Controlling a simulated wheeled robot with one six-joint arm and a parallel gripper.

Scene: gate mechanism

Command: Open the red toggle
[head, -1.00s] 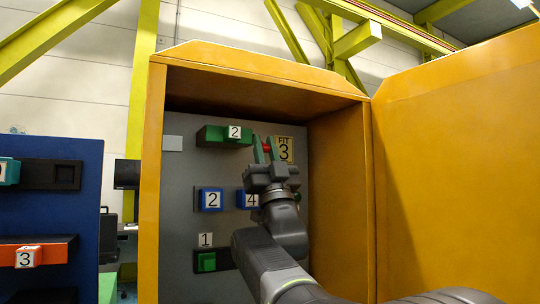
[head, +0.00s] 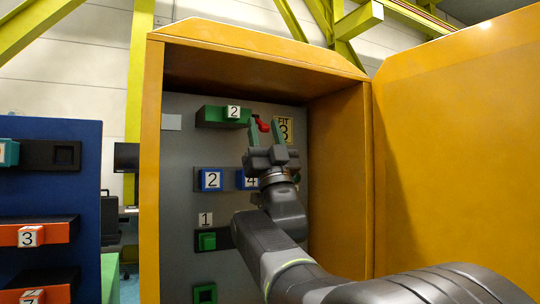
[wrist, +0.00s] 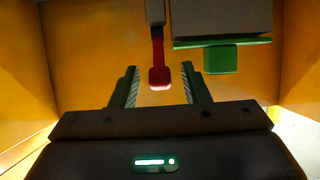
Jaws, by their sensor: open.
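The red toggle (head: 263,125) is on the grey panel inside the orange cabinet, next to a yellow plate marked 3 (head: 284,129). In the wrist view the red toggle (wrist: 159,72) is a red bar with a wider end, hanging from a grey mount. My gripper (head: 266,132) is open in front of the panel, its green fingers apart. In the wrist view the fingers (wrist: 160,85) stand on either side of the toggle's wide end, with a gap on both sides. Whether the fingertips reach past the toggle in depth is hard to tell.
A green slider marked 2 (head: 222,115) is just left of the toggle. The cabinet's side wall (head: 338,165) and open door (head: 455,170) bound the right. A blue panel (head: 45,155) stands at the far left.

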